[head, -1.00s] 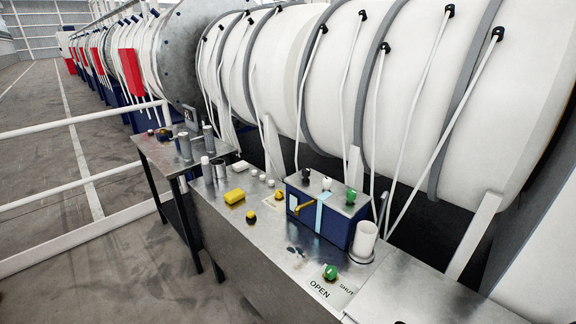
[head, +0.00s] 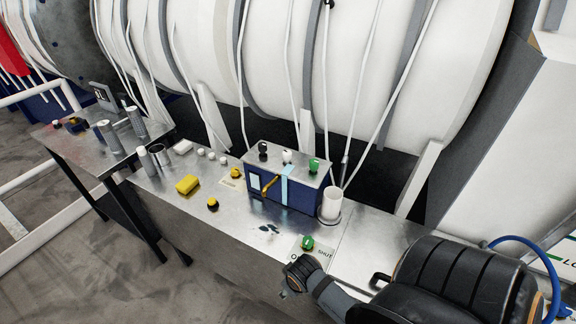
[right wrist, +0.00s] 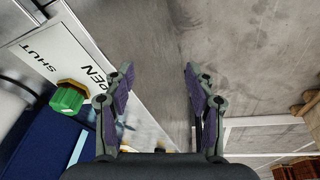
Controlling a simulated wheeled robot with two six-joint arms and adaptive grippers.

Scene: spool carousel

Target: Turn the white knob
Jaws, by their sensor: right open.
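The white knob (head: 287,156) stands on top of the blue box (head: 300,195), between a black knob (head: 263,147) and a green knob (head: 313,165). I cannot make out the white knob in the right wrist view, where part of a blue box (right wrist: 45,150) shows at lower left. My right gripper (right wrist: 158,75) is open with nothing between its fingers, over the floor beside the bench edge. In the head view my right arm reaches in from the lower right, in front of the box and apart from the white knob. My left gripper is out of view.
Another green knob (head: 307,243) sits by the OPEN/SHUT label; it also shows in the right wrist view (right wrist: 68,97). A white cup (head: 331,203) stands right of the box. A yellow block (head: 187,184) and several small knobs lie left. Large white cylinders rise behind.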

